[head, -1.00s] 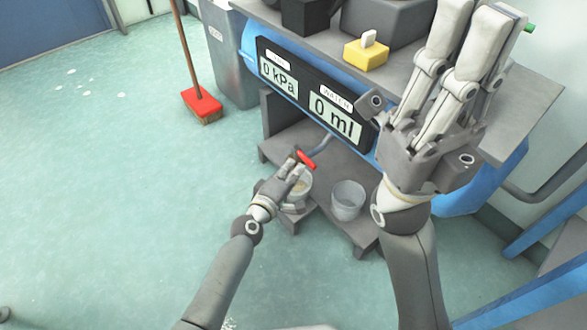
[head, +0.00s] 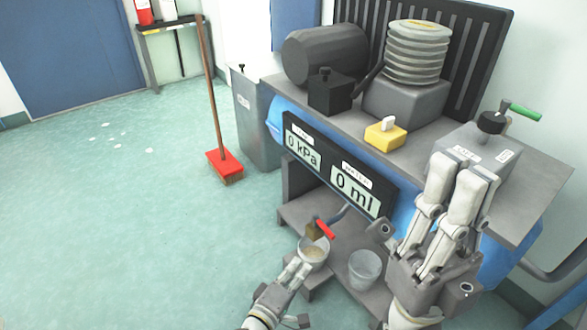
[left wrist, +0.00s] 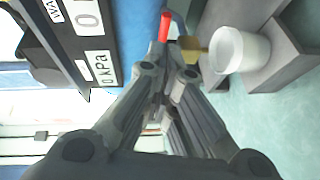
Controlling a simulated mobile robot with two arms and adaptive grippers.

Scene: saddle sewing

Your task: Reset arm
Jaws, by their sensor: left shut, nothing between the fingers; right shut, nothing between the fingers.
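My left gripper (head: 296,267) is shut and empty at the bottom of the head view, just nearer to me than the white cup (head: 314,255). In the left wrist view its fingers (left wrist: 164,75) are together, below the red valve handle (left wrist: 165,27) and beside the brass valve (left wrist: 192,45); the cup (left wrist: 240,50) is to the right. My right gripper (head: 457,178) is shut and empty, with its fingers pointing up in the picture, in front of the right part of the bench (head: 530,180). It hides part of the blue tank.
A clear glass (head: 365,270) stands on the lower shelf right of the cup. Displays (head: 345,180) read 0 kPa and 0 ml. A yellow block (head: 385,134) and a green-handled valve (head: 524,111) are on the bench. A broom (head: 222,160) stands left; the left floor is open.

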